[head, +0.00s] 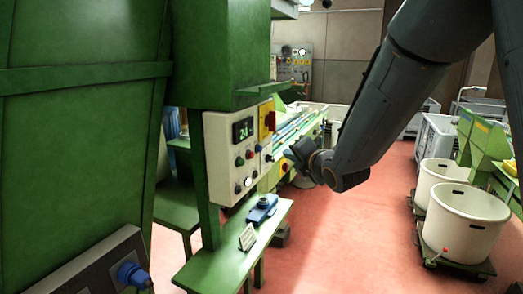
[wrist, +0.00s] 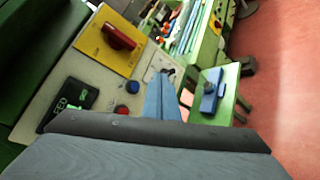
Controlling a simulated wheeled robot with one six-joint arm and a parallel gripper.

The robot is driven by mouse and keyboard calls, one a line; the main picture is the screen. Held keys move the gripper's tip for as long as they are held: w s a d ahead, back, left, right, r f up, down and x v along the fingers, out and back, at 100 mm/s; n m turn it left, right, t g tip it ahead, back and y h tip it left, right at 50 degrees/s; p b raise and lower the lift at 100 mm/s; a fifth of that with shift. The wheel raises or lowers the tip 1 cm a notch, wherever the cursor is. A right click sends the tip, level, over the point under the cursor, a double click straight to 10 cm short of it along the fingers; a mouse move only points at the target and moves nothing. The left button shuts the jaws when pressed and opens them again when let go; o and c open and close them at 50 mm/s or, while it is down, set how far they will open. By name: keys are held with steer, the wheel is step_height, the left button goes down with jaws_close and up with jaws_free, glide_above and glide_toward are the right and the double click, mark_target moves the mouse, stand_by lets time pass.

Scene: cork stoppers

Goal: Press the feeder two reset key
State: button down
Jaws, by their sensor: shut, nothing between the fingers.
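A cream control panel (head: 220,165) with a green-lit display (head: 243,129) hangs under the green machine. In the wrist view the panel (wrist: 52,85) carries a dark display (wrist: 70,97) with partly readable lettering, a red button (wrist: 121,110) and a blue button (wrist: 133,86). I cannot read which key is the feeder two reset. My gripper (head: 289,154) is shut and empty, in front of and to the right of the panel in the head view. In the wrist view its closed blue-grey fingers (wrist: 162,82) appear right of the blue button; contact cannot be told.
A yellow plate with a red handle (wrist: 119,37) is on the panel's upper part. A green bench (head: 225,262) below holds a blue device (head: 262,208) and a small sign (head: 247,237). White tubs (head: 462,222) stand right. Red floor (head: 345,240) between is clear.

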steer(key=shift+w+a+b, duration=0.2)
steer(key=shift+w+a, duration=0.1)
steer(key=shift+a, duration=0.55)
steer(key=shift+w+a+b, duration=0.2)
steer(key=shift+w+a, duration=0.15)
steer(key=shift+a, duration=0.55)
steer(key=shift+w+a+b, duration=0.2)
steer(key=shift+w+a, duration=0.1)
steer(key=shift+a, duration=0.55)
steer(key=shift+a, duration=0.1)
steer(key=shift+w+a+b, duration=0.1)
steer(key=shift+a+b, duration=0.25)
steer(key=shift+w+a, duration=0.2)
steer(key=shift+a, duration=0.2)
stand_by(0.7)
steer(key=shift+d, duration=0.15)
steer(key=shift+s+d+b, duration=0.3)
steer(key=shift+d+b, duration=0.1)
steer(key=shift+d, duration=0.25)
steer(key=shift+s+d, duration=0.3)
steer(key=shift+d, duration=0.5)
steer(key=shift+s+d, duration=0.3)
steer(key=shift+d, duration=0.5)
steer(key=shift+s+d, duration=0.3)
steer(key=shift+d, duration=0.5)
